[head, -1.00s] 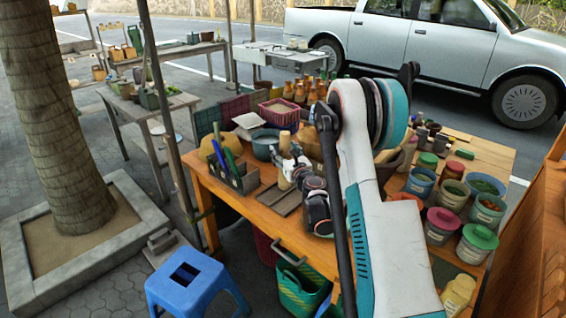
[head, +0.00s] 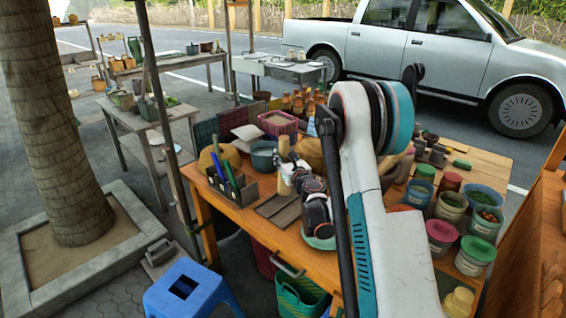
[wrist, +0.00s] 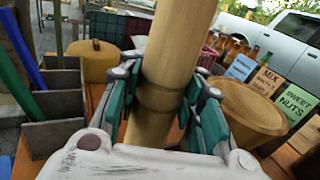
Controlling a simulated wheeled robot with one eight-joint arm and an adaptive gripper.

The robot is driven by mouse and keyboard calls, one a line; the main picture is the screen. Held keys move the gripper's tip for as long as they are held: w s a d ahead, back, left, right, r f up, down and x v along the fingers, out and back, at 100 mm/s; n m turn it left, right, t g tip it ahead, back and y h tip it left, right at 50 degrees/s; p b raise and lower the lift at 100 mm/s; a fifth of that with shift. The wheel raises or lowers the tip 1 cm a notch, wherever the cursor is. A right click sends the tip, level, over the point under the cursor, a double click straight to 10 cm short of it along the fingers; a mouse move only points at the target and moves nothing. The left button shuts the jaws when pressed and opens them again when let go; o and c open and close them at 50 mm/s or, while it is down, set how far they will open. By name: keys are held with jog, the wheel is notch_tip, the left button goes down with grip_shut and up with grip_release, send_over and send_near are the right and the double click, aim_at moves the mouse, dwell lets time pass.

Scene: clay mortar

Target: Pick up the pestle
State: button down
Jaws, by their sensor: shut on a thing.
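The pestle (wrist: 165,70) is a pale, bamboo-like cylinder with a ring around it. In the wrist view it stands nearly upright, leaning slightly, between the teal-padded fingers of my gripper (wrist: 163,95), which is shut on it. In the head view the pestle (head: 284,184) is a pale post beside the grey caddy, partly hidden by my gripper (head: 291,168). Its lower end is hard to make out, so I cannot tell whether it touches the table.
A grey caddy (head: 236,188) with blue and green tools stands left of the pestle. A brown clay pot (wrist: 248,108) stands close on the right. Lidded tubs, including a green-lidded one (head: 478,249), crowd the table's right side. A blue stool (head: 188,290) stands in front.

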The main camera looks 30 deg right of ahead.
notch_tip(320, 180, up, 17)
jog(key=p, duration=0.5)
jog(key=shift+f, duration=0.2)
jog(key=c, duration=1.9)
grip_release()
grip_shut()
jog(key=shift+a, duration=0.1)
